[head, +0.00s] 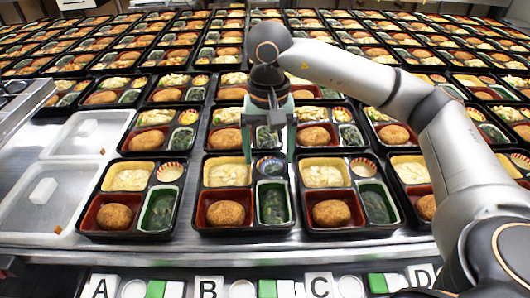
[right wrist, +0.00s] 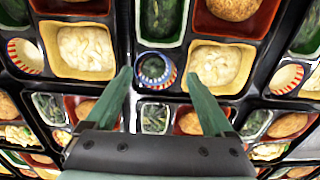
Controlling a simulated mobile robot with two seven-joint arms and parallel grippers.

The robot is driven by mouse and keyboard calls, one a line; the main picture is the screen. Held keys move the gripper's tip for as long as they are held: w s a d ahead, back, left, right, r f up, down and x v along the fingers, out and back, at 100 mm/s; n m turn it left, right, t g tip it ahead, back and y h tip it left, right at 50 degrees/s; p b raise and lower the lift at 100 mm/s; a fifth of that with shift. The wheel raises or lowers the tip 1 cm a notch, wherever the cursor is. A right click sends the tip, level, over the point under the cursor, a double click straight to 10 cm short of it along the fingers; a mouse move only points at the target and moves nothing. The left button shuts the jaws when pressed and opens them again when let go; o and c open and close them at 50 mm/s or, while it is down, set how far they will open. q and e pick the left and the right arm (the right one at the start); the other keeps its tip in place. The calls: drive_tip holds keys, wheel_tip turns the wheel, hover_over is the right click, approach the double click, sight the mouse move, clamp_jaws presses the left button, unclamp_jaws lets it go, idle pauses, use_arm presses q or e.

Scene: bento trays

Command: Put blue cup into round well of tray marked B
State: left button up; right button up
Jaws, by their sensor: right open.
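The tray marked B (head: 198,228) stands in the front row behind the letter B (head: 208,288). It holds yellow, red and green compartments with food. The blue cup (head: 268,167) sits at its round well, at the back right of the tray. In the right wrist view the cup (right wrist: 155,69) is small and round, with a blue, white and red pattern and dark contents. My right gripper (head: 268,159) is open above it, with one fingertip on each side and a gap to each in the wrist view (right wrist: 160,75). The cup hides the well. My left gripper does not show.
Filled trays with letters A (head: 100,287) and C (head: 320,287) stand close on both sides, with red-striped cups in their wells. More trays fill the belt behind. White trays (head: 60,165) lie at the left. A bare metal strip (head: 250,258) runs along the front.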

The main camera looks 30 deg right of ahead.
wheel_tip(320, 180, up, 9)
drive_tip(key=p, duration=0.2)
idle(1.1)
